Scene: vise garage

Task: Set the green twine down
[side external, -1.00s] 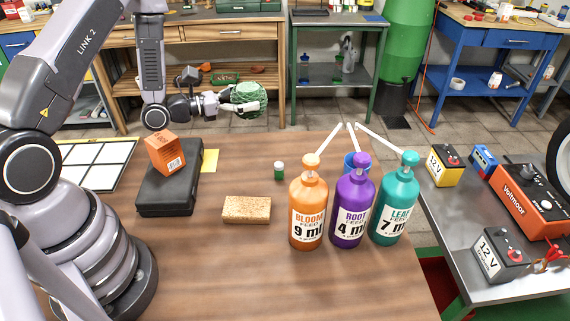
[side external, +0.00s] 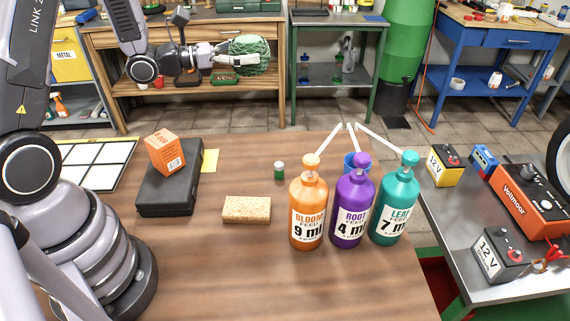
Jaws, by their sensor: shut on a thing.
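The green twine (side external: 250,55) is a round ball held up in the air, beyond the far edge of the wooden table as seen in the side external view. My gripper (side external: 236,57) points to the right and is shut on the twine, with a pale finger across its front. The twine's left side is partly hidden by the gripper. Nothing touches the twine from below.
The front middle is clear.

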